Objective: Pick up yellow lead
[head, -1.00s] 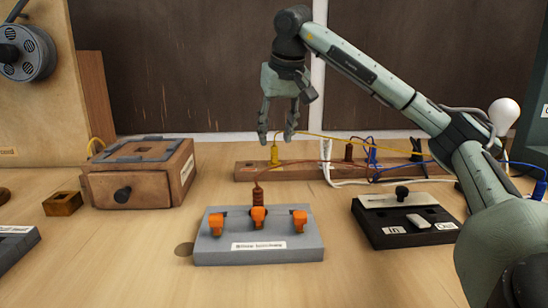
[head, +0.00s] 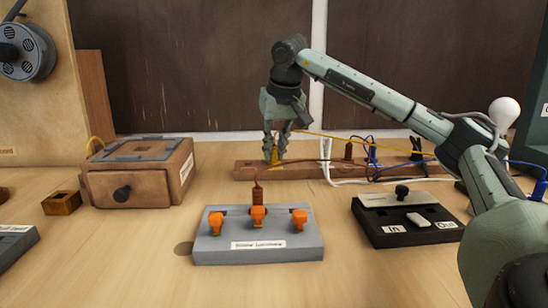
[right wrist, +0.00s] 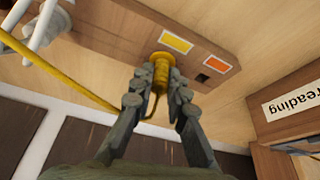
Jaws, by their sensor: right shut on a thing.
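The yellow lead's plug (head: 275,156) is upright at the left part of the long wooden strip (head: 245,174) at the back. Its yellow cable (head: 340,138) runs right, behind my forearm. My right gripper (head: 276,158) points down with its fingers closed around the plug. In the right wrist view the ribbed yellow plug (right wrist: 161,75) is between the two fingers of my gripper (right wrist: 159,95), its tip end at the strip beside a yellow and an orange label. I cannot tell whether it is fully seated. My left gripper is not in view.
More leads, brown (head: 348,151), blue (head: 371,158) and white, sit along the strip. A wooden drawer box (head: 150,188) is left; a black switch box (head: 375,236) is right.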

